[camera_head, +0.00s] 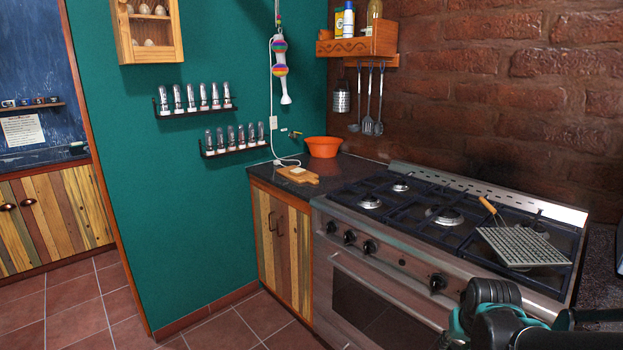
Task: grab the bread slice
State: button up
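A small pale piece, which looks like the bread slice (297,171), lies on a wooden cutting board (303,178) on the dark counter left of the stove. It is small in view and its details are hard to make out. My arm (495,312), black and teal, shows at the bottom right in front of the stove, well apart from the board. Its dark end runs toward the right edge, where I cannot make out the fingertips or tell whether my gripper is open or shut.
An orange bowl (323,146) stands behind the board, and a white cord lies nearby. The stove (420,225) is to the right, with a wire grill rack (522,246) on its burners. Shelves of jars (195,100) hang on the teal wall. The tiled floor at left is clear.

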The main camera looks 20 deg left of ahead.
aim_at(299, 171)
jog(key=i+j, duration=0.15)
jog(key=j, duration=0.25)
jog(key=i+j+z, duration=0.1)
jog(key=j, duration=0.25)
jog(key=i+j, duration=0.15)
jog(key=j, duration=0.25)
jog(key=i+j+z, duration=0.1)
jog(key=j, duration=0.3)
jog(key=i+j, duration=0.15)
jog(key=j, duration=0.25)
jog(key=i+j+z, duration=0.1)
jog(key=j, duration=0.35)
